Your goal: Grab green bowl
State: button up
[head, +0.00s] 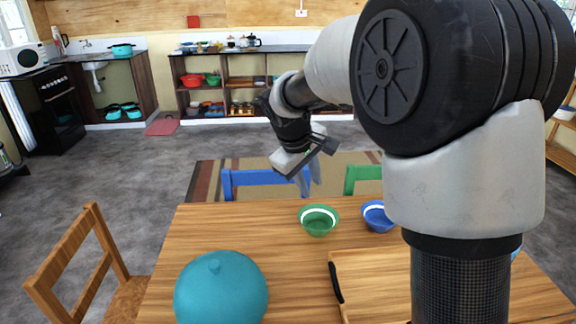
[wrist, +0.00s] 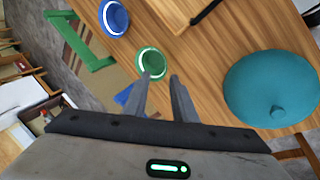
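The green bowl (head: 318,220) has a white band inside its rim and stands upright near the far edge of the wooden table (head: 225,228). In the wrist view the green bowl (wrist: 152,63) lies just beyond my fingertips. My gripper (head: 308,182) is above and behind the bowl, near the table's far edge, apart from it. In the wrist view my gripper (wrist: 160,80) shows two fingers spread with a gap and nothing between them.
A blue bowl (head: 377,217) stands just right of the green bowl. A teal domed lid or pot (head: 222,288) sits at the front left. A wooden tray (head: 375,283) with a black handle lies at the right. Chairs (head: 258,180) border the table.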

jog(key=n+b, duration=0.2)
send_near(309, 228)
jog(key=shift+h, duration=0.3)
jog(key=shift+w+a+b+x, duration=0.15)
jog(key=shift+b+x, duration=0.45)
jog(key=shift+x, duration=1.25)
jog(key=shift+a+b+x, duration=0.1)
jog(key=shift+b+x, duration=0.55)
jog(key=shift+x, duration=1.15)
jog(key=shift+w+a+b+x, duration=0.15)
jog(key=shift+b+x, duration=0.45)
jog(key=shift+x, duration=1.25)
jog(key=shift+s, duration=0.1)
grip_shut()
